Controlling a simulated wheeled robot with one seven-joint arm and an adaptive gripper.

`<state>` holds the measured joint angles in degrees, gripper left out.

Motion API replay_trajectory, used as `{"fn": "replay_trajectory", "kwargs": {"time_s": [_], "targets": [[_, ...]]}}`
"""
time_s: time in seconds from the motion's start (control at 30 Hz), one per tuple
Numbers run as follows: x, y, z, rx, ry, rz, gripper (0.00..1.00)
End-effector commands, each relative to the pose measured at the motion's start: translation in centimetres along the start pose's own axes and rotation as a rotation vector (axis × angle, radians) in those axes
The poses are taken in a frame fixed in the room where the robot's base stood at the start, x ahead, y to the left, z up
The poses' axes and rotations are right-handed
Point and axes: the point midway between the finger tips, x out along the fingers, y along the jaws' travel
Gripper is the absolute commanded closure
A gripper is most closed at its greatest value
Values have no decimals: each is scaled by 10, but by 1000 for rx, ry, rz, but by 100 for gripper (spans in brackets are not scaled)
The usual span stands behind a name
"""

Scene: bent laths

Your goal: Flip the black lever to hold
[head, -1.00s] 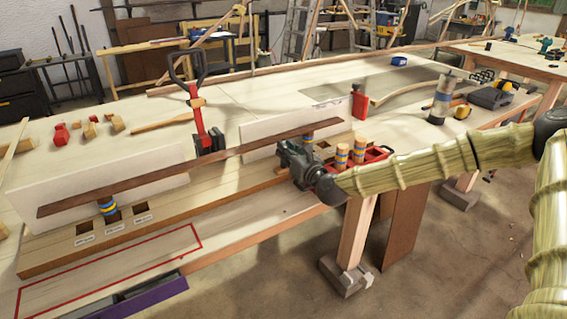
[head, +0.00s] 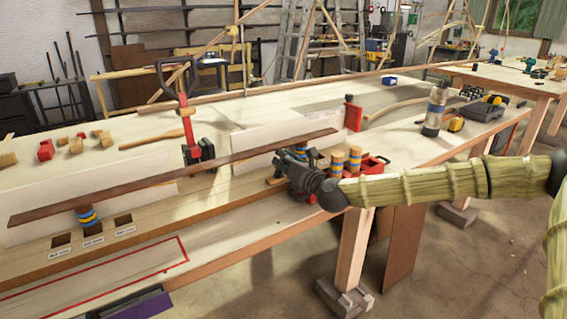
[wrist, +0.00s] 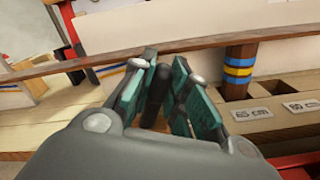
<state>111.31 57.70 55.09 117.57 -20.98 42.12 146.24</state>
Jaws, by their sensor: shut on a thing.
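The black lever (wrist: 157,92) shows as a dark upright bar in the wrist view, between my gripper's two teal-padded fingers. My gripper (wrist: 156,85) is shut on it. In the head view my gripper (head: 284,163) is at the near side of the bench, just below the right end of the bent lath, and hides the lever. The dark brown lath (head: 190,172) runs along the bench past striped pegs (head: 88,217). It also crosses behind the fingers in the wrist view (wrist: 205,43). The lever's base and any hold marking are not visible.
A striped peg (wrist: 238,70) stands close right of the fingers, by slots labelled 65 cm and 60 cm. A red tray (head: 373,166) with wooden pegs sits right of my gripper. A red clamp (head: 186,115) stands behind the lath. The bench front is mostly clear.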

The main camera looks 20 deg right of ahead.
Motion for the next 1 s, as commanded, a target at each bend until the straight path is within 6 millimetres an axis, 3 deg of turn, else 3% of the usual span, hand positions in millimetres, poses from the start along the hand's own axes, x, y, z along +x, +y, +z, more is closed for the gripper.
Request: {"fn": "replay_trajectory", "kwargs": {"time_s": [0.27, 0.3, 0.43, 0.77, 1.0], "targets": [[0, -1, 1, 3, -1, -3, 100], [0, -1, 1, 3, -1, -3, 81], [0, -1, 1, 2, -1, -2, 61], [-1, 0, 0, 1, 0, -1, 61], [-21, -1, 0, 2, 0, -1, 61]]}}
